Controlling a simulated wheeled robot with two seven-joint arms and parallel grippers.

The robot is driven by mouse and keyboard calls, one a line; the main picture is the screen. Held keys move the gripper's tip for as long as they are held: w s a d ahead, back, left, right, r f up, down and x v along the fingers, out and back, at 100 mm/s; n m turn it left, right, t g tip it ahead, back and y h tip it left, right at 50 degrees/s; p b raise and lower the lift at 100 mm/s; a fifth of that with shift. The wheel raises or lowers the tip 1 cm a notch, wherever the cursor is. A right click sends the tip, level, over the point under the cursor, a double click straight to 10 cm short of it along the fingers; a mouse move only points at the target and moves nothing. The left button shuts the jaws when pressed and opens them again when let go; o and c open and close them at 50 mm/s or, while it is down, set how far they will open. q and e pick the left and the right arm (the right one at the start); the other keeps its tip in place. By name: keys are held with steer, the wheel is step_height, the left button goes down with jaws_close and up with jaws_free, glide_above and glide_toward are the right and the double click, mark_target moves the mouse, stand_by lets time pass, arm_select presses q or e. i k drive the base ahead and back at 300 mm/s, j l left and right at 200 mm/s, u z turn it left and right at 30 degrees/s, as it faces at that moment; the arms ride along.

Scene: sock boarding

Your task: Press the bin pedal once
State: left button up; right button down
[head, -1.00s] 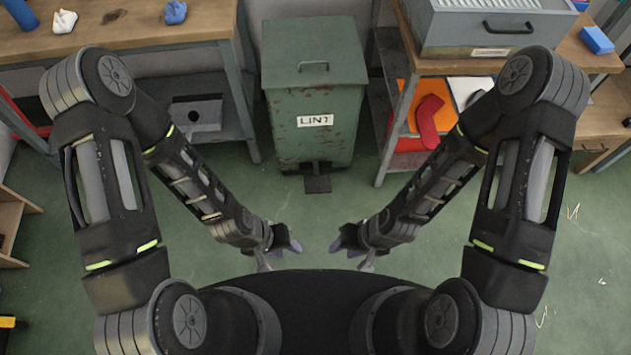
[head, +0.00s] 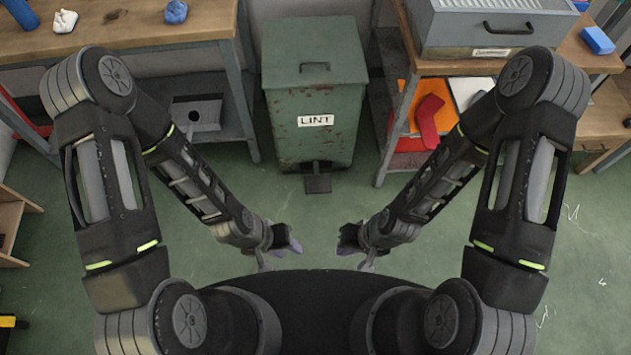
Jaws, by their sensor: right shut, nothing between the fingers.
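The green, rust-marked bin (head: 315,135) stands upright on the floor ahead, with a white LINT label on its front. Its lid (head: 312,45) looks shut and has a small handle. The dark pedal (head: 317,183) sticks out at the bin's foot, low and near the floor, with nothing on it. My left gripper (head: 284,246) is near the middle, nearer to me than the pedal and apart from it; its jaws are too small to read. My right gripper (head: 348,243) is shut and empty, mirrored on the other side, also apart from the pedal.
A wooden workbench (head: 120,32) stands left of the bin, with a white and a blue lump on it. A shelf unit (head: 398,130) on the right carries a grey metal box (head: 480,30). The green floor (head: 315,225) before the pedal is clear.

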mark_target(317, 183)
steer(key=i+j, duration=0.15)
steer(key=j, duration=0.2)
steer(key=i+j+z, duration=0.1)
steer(key=j, duration=0.2)
steer(key=i+j+z, duration=0.1)
steer(key=j, duration=0.25)
steer(key=i+j, duration=0.25)
steer(key=j, duration=0.15)
steer(key=i+j+z, duration=0.1)
steer(key=j, duration=0.25)
steer(key=i+j, duration=0.15)
steer(key=j, duration=0.2)
steer(key=i+j+z, duration=0.1)
steer(key=j, duration=0.25)
